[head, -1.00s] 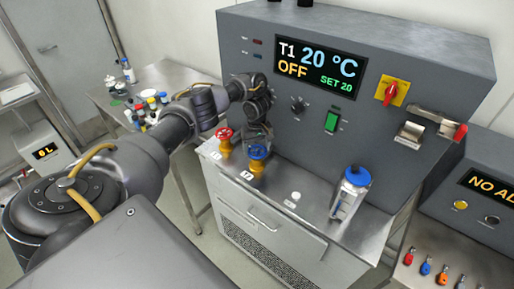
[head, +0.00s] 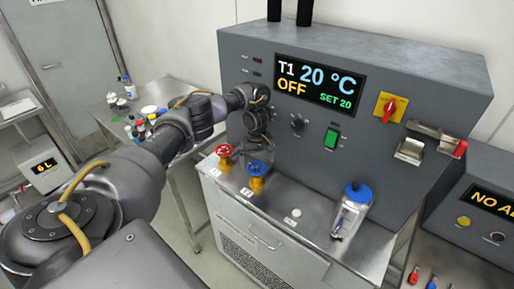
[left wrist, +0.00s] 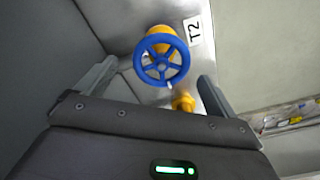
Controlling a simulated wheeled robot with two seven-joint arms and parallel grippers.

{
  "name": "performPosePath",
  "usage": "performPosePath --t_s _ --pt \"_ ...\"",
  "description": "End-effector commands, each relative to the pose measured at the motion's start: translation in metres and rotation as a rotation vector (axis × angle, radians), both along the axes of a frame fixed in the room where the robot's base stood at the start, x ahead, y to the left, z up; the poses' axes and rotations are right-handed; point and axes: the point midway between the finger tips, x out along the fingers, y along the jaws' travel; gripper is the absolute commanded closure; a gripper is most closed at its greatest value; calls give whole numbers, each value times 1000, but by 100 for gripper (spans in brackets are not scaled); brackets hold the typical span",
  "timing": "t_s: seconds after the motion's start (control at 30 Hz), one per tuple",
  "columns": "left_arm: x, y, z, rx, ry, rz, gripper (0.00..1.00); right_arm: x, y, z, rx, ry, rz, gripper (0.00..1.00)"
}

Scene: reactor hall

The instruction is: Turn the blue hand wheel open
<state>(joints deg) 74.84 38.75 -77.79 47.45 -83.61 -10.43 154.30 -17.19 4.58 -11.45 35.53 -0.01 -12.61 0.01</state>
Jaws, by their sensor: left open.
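The blue hand wheel (head: 257,168) sits on a yellow valve on the steel bench, in front of the grey panel. In the left wrist view the blue wheel (left wrist: 151,73) shows its spoked face, beside a label reading T2. My left gripper (head: 258,143) is just above the wheel, pointing down, and looks apart from it. In the left wrist view the open fingers of my left gripper (left wrist: 157,74) stand on either side of the wheel, with nothing held. My right gripper is out of view.
A red hand wheel (head: 224,150) on another yellow valve stands close to the left of the blue one. A blue-capped clear vessel (head: 351,210) stands further right on the bench. The grey panel (head: 230,85) rises right behind the gripper. Bench space between wheel and vessel is mostly clear.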

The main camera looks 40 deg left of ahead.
Motion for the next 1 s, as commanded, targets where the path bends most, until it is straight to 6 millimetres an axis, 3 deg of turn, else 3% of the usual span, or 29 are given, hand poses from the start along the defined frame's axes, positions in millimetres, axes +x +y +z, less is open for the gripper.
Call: performPosePath --t_s 0.13,0.4,0.6,1.0 --pt "0 1 35 3 -2 -2 6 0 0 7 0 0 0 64" --pt "-1 1 74 1 1 0 6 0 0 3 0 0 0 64" --pt "-1 1 84 -1 3 2 6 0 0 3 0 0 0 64" --pt "-1 0 84 0 4 2 6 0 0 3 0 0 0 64"
